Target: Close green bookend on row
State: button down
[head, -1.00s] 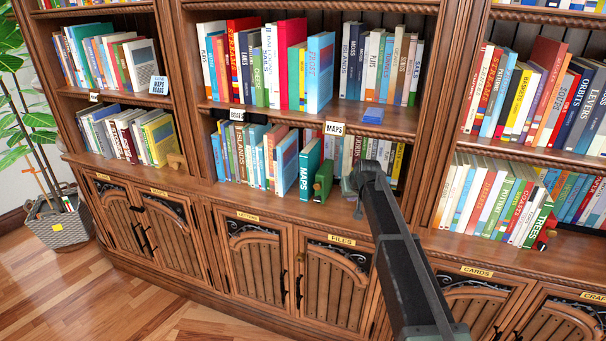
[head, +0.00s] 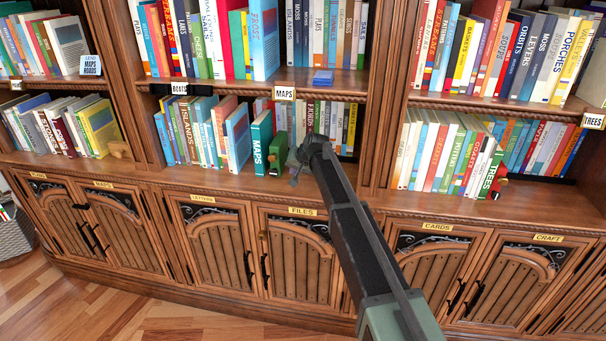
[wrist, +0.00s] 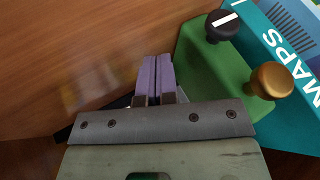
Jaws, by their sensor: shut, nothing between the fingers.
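The green bookend (head: 278,155) stands upright on the middle shelf, just right of the teal MAPS book (head: 261,143) that ends the row (head: 205,132). In the wrist view the green bookend (wrist: 212,75) lies right of my fingers, with a dark knob and a brass knob on it. The teal book (wrist: 295,40) is close beside its far side; I cannot tell whether they touch. My gripper (head: 294,170) is just right of the bookend. In the wrist view my gripper's purple fingers (wrist: 156,76) are together and empty, beside the bookend.
More books (head: 340,122) stand behind my gripper on the same shelf. A MAPS label (head: 284,93) hangs on the shelf edge above, and a blue block (head: 323,77) lies on the upper shelf. Bare wooden shelf (wrist: 60,60) shows left of my fingers.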

aim_at(271, 167)
jog(key=a, duration=0.2)
jog(key=shift+w+a+r, duration=0.1)
jog(key=shift+a+r, duration=0.2)
jog(key=shift+a, duration=0.15)
jog(key=a, duration=0.5)
jog(key=shift+w, duration=0.4)
